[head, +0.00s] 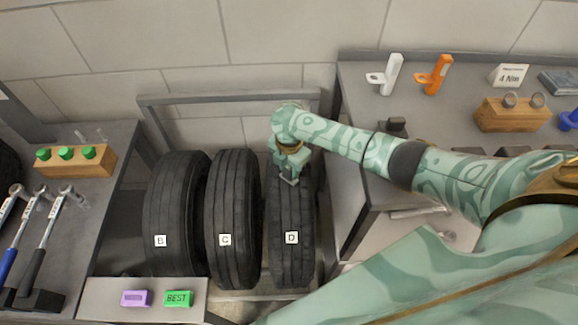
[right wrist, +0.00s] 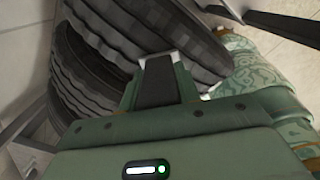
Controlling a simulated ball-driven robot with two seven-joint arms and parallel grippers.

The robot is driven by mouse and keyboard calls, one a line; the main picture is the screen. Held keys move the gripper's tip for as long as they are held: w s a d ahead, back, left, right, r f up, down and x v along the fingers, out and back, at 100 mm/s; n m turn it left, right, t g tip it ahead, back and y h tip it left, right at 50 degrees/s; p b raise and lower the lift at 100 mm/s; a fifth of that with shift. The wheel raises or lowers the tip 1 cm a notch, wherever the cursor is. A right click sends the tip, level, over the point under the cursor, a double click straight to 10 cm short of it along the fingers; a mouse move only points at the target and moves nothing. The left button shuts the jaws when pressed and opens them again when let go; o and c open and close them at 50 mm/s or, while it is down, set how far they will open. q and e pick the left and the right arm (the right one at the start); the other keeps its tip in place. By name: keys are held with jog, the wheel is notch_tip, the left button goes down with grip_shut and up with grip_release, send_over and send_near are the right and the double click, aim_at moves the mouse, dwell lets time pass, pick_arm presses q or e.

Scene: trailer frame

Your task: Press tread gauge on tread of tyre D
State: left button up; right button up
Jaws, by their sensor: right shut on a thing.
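Tyre D (head: 292,215) stands upright at the right end of a row of tyres, its label facing me. My right gripper (head: 289,176) is over the upper part of its tread, pointing down. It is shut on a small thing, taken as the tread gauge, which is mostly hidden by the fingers. I cannot tell whether the gauge touches the tread. In the right wrist view the gripper (right wrist: 160,75) is in front of dark tyre tread (right wrist: 150,30), and the gauge cannot be made out. My left gripper is not in view.
Tyres B (head: 175,205) and C (head: 232,205) stand left of tyre D in a grey rack (head: 230,96). A right bench holds a white tool (head: 393,74), an orange tool (head: 438,75) and a wooden block (head: 510,117). Purple (head: 136,298) and green (head: 178,299) tags lie in front.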

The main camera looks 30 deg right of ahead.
jog(key=shift+f, duration=0.5)
jog(key=shift+s, duration=0.1)
dwell(1.7)
notch_tip(320, 180, up, 6)
jog(key=p, duration=0.6)
jog(key=shift+r, duration=0.1)
dwell(0.6)
